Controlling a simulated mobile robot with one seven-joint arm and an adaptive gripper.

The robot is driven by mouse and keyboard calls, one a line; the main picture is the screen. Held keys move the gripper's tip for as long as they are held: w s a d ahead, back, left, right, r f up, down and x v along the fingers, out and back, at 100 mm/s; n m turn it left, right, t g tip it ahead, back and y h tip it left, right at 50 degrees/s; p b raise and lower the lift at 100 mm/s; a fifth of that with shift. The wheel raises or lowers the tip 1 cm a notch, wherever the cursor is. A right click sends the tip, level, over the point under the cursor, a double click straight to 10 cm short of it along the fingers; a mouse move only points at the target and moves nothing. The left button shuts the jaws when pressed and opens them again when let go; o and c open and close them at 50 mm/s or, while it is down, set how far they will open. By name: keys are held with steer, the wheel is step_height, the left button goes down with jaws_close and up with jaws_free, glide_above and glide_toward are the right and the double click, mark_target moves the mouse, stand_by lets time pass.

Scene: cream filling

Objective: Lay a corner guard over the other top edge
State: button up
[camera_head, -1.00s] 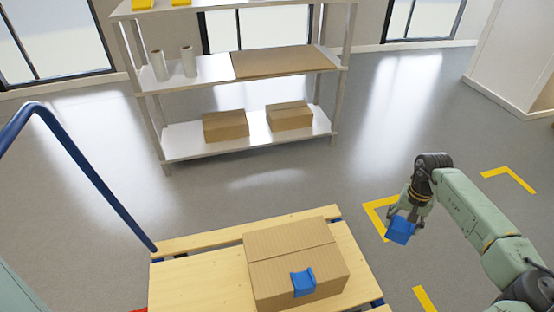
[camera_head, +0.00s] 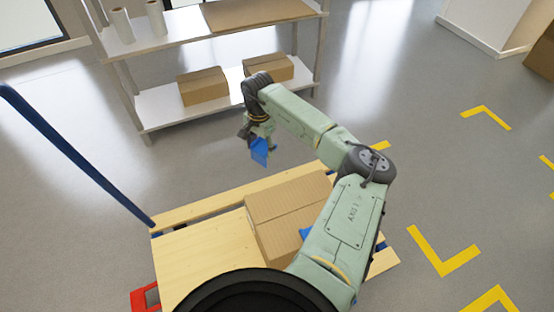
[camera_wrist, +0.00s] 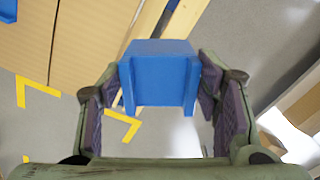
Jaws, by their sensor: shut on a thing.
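My gripper (camera_head: 258,142) is shut on a blue corner guard (camera_head: 260,152) and holds it in the air beyond the far edge of the pallet. In the wrist view the corner guard (camera_wrist: 160,75) sits between the two fingers (camera_wrist: 165,110). A cardboard box (camera_head: 285,205) rests on the pallet, with a seam along its top. A second blue corner guard (camera_head: 304,232) lies at the box's near top edge, mostly hidden behind my arm. The box's far top edge is bare.
The box stands on a wooden pallet (camera_head: 205,260) with a blue handle bar (camera_head: 75,150) at its left. A shelf (camera_head: 150,110) with boxes and rolls stands behind. Yellow floor marks (camera_head: 445,255) lie at right. Open floor separates pallet and shelf.

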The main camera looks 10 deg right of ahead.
mark_target(286, 185)
steer(key=m, duration=0.3)
steer(key=shift+d+f, duration=0.2)
steer(key=shift+f, duration=0.2)
steer(key=m, duration=0.3)
steer(key=d+f+m, duration=0.1)
steer(key=m, duration=0.2)
steer(key=d+m+b, duration=0.1)
steer(key=m, duration=0.1)
steer(key=shift+s+d+f+m, duration=0.25)
steer(key=shift+s+f+m, duration=0.05)
steer(key=shift+s+m, duration=0.1)
steer(key=shift+s+d+f+m+b, duration=0.7)
steer(key=shift+f+m+b, duration=0.5)
steer(key=shift+f+m, duration=0.8)
steer(key=shift+s+d+f+m+b, duration=0.6)
steer(key=shift+d+f+m+b, duration=0.45)
steer(key=shift+f+m, duration=0.95)
steer(key=shift+s+d+f+m+b, duration=0.6)
steer(key=shift+f+m+b, duration=0.75)
steer(key=shift+f+m, duration=0.65)
steer(key=shift+s+f, duration=0.3)
steer(key=shift+s, duration=0.1)
steer(key=o, duration=1.2)
